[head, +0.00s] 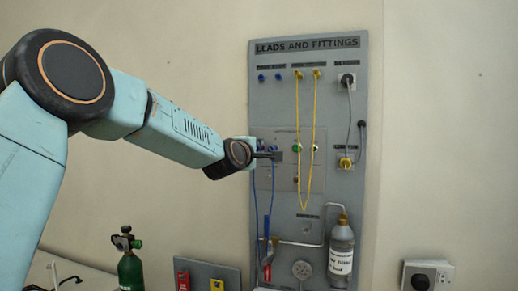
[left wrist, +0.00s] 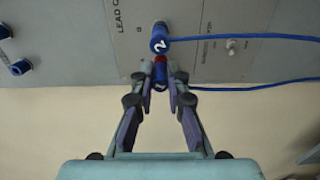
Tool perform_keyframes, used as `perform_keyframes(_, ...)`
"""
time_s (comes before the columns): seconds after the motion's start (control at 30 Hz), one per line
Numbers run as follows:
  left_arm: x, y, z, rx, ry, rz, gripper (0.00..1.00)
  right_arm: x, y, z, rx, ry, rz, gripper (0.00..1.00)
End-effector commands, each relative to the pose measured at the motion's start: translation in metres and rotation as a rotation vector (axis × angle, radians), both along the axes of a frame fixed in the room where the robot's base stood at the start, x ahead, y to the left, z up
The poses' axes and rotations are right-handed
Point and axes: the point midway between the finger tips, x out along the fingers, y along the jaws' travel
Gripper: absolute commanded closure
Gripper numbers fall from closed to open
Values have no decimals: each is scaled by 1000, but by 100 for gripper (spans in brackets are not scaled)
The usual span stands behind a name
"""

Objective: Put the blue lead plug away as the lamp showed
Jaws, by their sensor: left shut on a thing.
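My left gripper (head: 270,155) is at the left part of the grey panel. In the left wrist view the gripper (left wrist: 160,86) is shut on a blue lead plug (left wrist: 161,74) with a red band. A second blue plug (left wrist: 159,42), marked with a white 2, sits at the panel face just beyond it; whether the two touch I cannot tell. A blue lead (left wrist: 250,84) runs right from the held plug. Blue leads (head: 256,195) hang below the gripper in the head view. A green lamp (head: 297,148) shows on the panel. My right gripper is not in view.
Two blue sockets (head: 278,77) are at the panel's top left. Yellow leads (head: 298,110) hang in the middle, close right of my gripper. A grey bottle (head: 341,252) and a red-handled lever (head: 267,250) are lower down. A green cylinder (head: 131,268) stands lower left.

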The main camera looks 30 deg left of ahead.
Motion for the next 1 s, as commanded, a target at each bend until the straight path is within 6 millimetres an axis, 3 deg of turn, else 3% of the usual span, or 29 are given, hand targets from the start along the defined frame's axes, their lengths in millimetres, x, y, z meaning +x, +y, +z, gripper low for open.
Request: perform_keyframes(1.0, -33, -7, 0, -2, -1, 1, 100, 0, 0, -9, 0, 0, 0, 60)
